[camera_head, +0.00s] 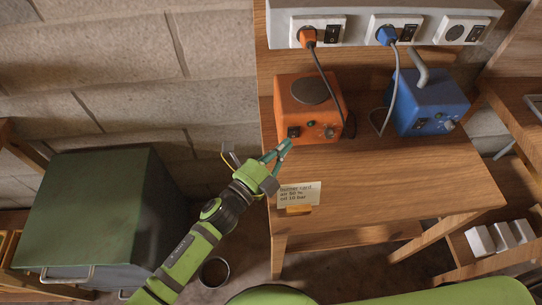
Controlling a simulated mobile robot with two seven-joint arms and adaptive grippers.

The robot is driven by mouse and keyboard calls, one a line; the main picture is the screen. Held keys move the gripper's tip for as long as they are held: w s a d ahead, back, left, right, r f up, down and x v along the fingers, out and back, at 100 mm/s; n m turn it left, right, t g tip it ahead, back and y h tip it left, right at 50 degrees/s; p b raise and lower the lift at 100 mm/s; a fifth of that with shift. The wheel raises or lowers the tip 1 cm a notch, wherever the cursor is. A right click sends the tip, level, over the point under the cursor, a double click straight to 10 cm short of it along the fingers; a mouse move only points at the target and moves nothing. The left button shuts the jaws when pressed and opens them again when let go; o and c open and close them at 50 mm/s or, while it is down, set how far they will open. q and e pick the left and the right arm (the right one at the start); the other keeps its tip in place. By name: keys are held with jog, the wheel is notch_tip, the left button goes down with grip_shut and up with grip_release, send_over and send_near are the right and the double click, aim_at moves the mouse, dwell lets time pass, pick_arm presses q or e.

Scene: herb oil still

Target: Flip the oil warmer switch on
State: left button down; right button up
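An orange box (306,108) with a dark round plate on top stands at the left of the wooden bench. Its front has a black rocker switch (294,132) and small knobs. A blue box (428,101) with a bent grey pipe stands to its right, with its own dark switch and a knob. No label shows which box is the oil warmer. My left gripper (287,146) points up and right, its teal fingertips together just below the orange box's switch. I cannot tell whether they touch it. My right gripper is out of view.
A white socket strip (380,12) above the bench has black switches, an orange plug (308,37) and a blue plug (386,36). A burner card (300,190) hangs at the bench front. A green cabinet (85,210) stands left. The bench's front right is clear.

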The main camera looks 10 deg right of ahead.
aim_at(294, 134)
pick_arm(q)
jog(key=shift+x, duration=1.05)
jog(key=shift+w+r, duration=0.2)
jog(key=shift+w, duration=0.1)
jog(key=shift+w+p, duration=0.1)
jog(key=shift+p, duration=0.25)
jog(key=shift+a, duration=0.1)
